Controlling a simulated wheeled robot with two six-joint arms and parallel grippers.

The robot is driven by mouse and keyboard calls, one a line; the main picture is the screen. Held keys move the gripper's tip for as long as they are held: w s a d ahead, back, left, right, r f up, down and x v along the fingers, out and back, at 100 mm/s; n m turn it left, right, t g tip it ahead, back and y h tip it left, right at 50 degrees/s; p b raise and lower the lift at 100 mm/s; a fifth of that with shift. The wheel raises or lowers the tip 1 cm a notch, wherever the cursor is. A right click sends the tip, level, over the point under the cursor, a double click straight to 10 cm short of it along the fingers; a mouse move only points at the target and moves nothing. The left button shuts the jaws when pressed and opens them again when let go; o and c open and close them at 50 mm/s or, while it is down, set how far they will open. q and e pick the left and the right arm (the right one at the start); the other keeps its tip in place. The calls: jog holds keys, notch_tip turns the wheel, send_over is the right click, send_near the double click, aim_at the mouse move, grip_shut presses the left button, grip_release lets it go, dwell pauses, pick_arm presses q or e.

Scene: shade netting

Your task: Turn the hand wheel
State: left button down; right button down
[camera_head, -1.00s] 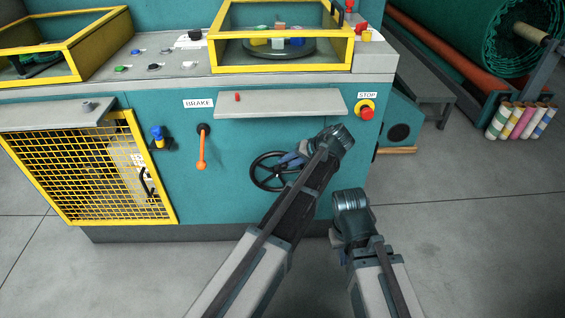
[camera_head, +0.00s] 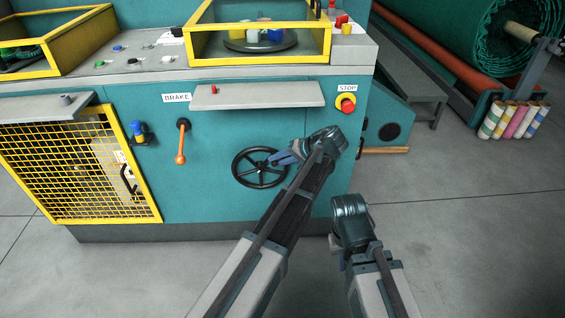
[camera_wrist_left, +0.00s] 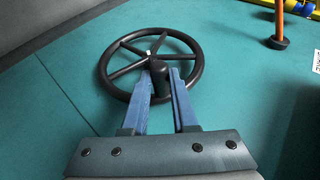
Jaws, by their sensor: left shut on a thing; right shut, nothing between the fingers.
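The black hand wheel (camera_head: 260,167) is mounted on the teal front panel of the machine, below a grey shelf. It has a round rim, several spokes and a hub. In the left wrist view, the wheel (camera_wrist_left: 150,65) has a black knob (camera_wrist_left: 158,76) on its near side. My left gripper (camera_head: 281,158) reaches the wheel's right side in the head view. Its two blue fingers (camera_wrist_left: 162,82) are shut on the knob, one on each side. My right arm ends low, right of the left arm and apart from the machine; its gripper fingers are hidden.
An orange brake lever (camera_head: 181,145) hangs left of the wheel. A red stop button (camera_head: 348,105) is above and right. The grey shelf (camera_head: 258,95) juts out over the wheel. A yellow mesh guard (camera_head: 80,165) is at left.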

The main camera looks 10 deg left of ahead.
pick_arm(q)
jog(key=shift+w+d+f+b, duration=0.15)
jog(key=shift+d+f+b, duration=0.45)
jog(key=shift+f, duration=0.15)
jog(key=shift+w+d+f+b, duration=0.15)
jog(key=shift+d+f+b, duration=0.45)
jog(key=shift+f, duration=0.1)
jog(key=c, duration=0.7)
grip_release()
jog(key=shift+r, duration=0.1)
